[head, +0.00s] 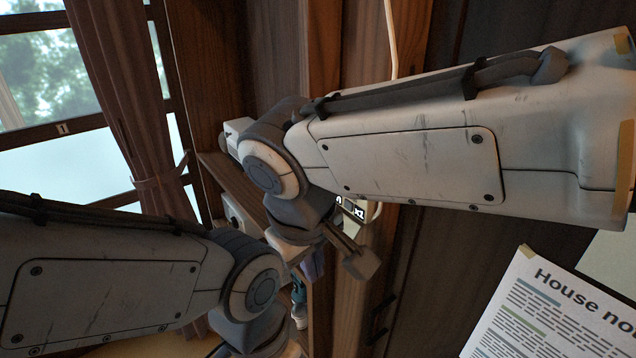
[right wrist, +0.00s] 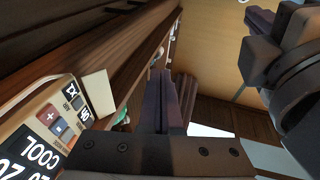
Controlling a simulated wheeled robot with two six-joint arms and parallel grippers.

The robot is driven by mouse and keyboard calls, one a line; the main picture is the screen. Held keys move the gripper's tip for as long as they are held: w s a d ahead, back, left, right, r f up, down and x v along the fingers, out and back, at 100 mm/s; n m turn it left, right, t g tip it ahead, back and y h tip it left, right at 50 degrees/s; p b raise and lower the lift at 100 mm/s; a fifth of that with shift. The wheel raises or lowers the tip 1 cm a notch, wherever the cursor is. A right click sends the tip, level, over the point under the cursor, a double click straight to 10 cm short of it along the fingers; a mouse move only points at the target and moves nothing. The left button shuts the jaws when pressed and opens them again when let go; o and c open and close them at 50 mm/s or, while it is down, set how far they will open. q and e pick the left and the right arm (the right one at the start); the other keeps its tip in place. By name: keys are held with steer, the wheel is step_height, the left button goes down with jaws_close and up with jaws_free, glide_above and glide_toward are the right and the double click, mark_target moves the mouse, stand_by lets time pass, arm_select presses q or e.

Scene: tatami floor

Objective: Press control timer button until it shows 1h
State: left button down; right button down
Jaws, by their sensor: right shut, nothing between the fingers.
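The control panel (right wrist: 38,112) is at the left edge of the right wrist view, tilted, with a beige face and dark displays. My right gripper (head: 360,263) is shut and empty, just below that part. Its fingers (right wrist: 164,78) point past the panel, apart from it. My left gripper is out of view.
A wooden post (head: 350,320) and wall stand behind my arms. A window and brown curtain (head: 120,90) are at the left. A paper headed House no (head: 555,310) hangs at lower right. A shelf with small items (head: 299,300) is partly hidden.

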steer(key=w+a+r+t, duration=0.2)
steer(key=w+r, duration=0.1)
steer(key=r, duration=0.2)
steer(key=w+a+r+m+t+h, duration=0.1)
steer(key=w+r, duration=0.2)
steer(key=r, duration=0.3)
steer(key=shift+w+a+r+m+t, duration=0.3)
steer(key=shift+w+a+t, duration=0.05)
steer(key=shift+a+t, duration=0.05)
steer(key=w+d+f+p, duration=0.1)
steer(key=w+f, duration=0.1)
steer(key=w+d+f+p, duration=0.2)
steer(key=w+f, duration=0.1)
steer(key=w+d+f+p, duration=0.1)
steer(key=w+f+p, duration=0.1)
steer(key=w+f, duration=0.1)
steer(key=shift+w+d, duration=0.1)
steer(key=shift+d, duration=0.3)
